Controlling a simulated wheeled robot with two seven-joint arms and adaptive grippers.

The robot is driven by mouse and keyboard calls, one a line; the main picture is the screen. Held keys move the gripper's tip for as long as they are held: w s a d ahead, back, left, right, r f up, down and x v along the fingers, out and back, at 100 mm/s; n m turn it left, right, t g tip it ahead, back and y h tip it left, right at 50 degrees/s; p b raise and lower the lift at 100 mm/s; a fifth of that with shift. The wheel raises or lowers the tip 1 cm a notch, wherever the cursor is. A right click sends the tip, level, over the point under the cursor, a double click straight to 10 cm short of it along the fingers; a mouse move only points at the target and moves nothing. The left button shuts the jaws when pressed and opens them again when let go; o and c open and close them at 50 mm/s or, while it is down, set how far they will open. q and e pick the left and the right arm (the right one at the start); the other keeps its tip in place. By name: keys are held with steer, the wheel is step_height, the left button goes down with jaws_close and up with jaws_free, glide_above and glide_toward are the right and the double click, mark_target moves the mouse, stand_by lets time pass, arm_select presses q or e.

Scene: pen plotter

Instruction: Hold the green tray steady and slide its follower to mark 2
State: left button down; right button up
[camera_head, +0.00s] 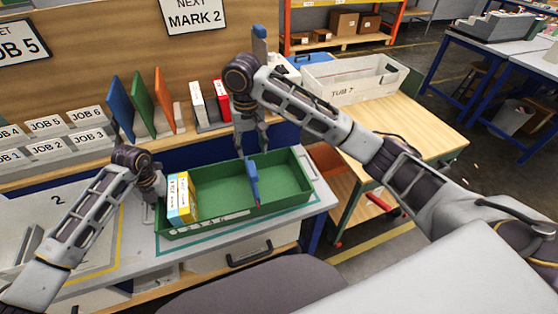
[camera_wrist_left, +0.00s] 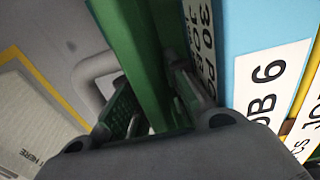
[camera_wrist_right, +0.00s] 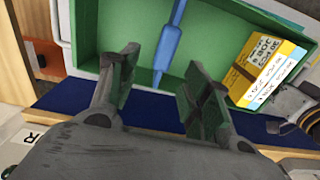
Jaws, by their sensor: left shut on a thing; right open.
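The green tray (camera_head: 283,205) lies on the grey bench top. Its blue follower (camera_head: 252,184) stands crosswise inside, right of the middle, and also shows in the right wrist view (camera_wrist_right: 170,45). Light-blue and yellow boxes (camera_head: 181,198) stand at the tray's left end, apart from the follower. My left gripper (camera_head: 155,190) is shut on the tray's left end wall, which lies between its fingers in the left wrist view (camera_wrist_left: 140,50). My right gripper (camera_head: 250,150) is open and empty at the tray's back side, near the follower. Markings on the tray's front rim are too small to read.
A sign (camera_head: 195,16) reads "NEXT MARK 2". Coloured dividers (camera_head: 142,103) and red and white boxes (camera_head: 212,102) stand behind the tray. A white tub (camera_head: 355,82) sits on a wooden table at the right. Labelled job bins (camera_head: 50,135) are at the left.

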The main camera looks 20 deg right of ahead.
mark_target(254, 166)
step_height(254, 166, down, 9)
steer(key=shift+f, duration=0.15)
steer(key=d, duration=0.8)
steer(key=shift+s+d, duration=0.15)
steer(key=shift+d, duration=0.25)
stand_by(0.3)
step_height(254, 166, up, 14)
steer(key=shift+a+f, duration=0.15)
stand_by(2.8)
stand_by(0.7)
